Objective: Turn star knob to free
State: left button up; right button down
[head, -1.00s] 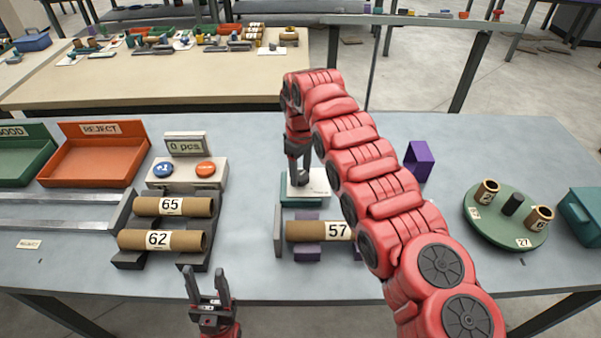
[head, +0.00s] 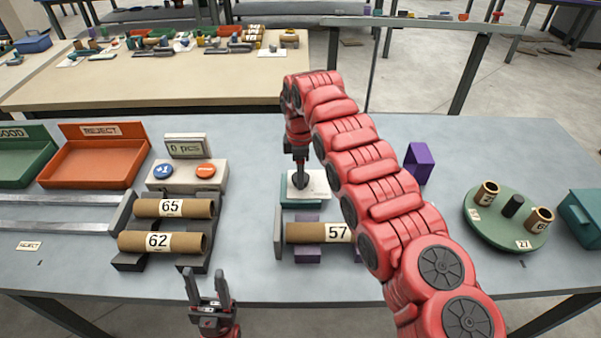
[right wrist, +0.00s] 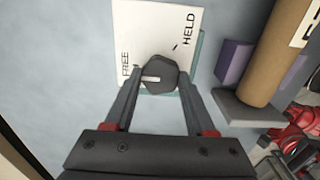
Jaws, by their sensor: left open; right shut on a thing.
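The dark star knob (right wrist: 164,70) stands on a white plate (right wrist: 150,22) marked FREE on the left and HELD at the upper right, in the right wrist view. The knob's white pointer mark faces left, towards the FREE side. A short black tick shows near HELD. My right gripper (right wrist: 158,84) has its fingers on either side of the knob and is shut on it. In the head view this gripper (head: 300,180) is over the white plate (head: 320,182). My left gripper (head: 207,278) is open and empty at the table's front edge.
A cardboard tube marked 57 (head: 315,232) lies just in front of the knob plate. Tubes 65 (head: 190,207) and 62 (head: 190,242) lie on a rack to the left. A counter box (head: 187,184) stands behind them. A green turntable (head: 480,220) is at right.

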jog(key=shift+r, duration=0.1)
dwell(0.3)
jog(key=shift+c, duration=1.1)
grip_release()
notch_tip(320, 180, up, 7)
jog(key=shift+r+p, duration=0.15)
jog(key=shift+p, duration=0.75)
notch_tip(320, 180, up, 10)
jog(key=p, duration=1)
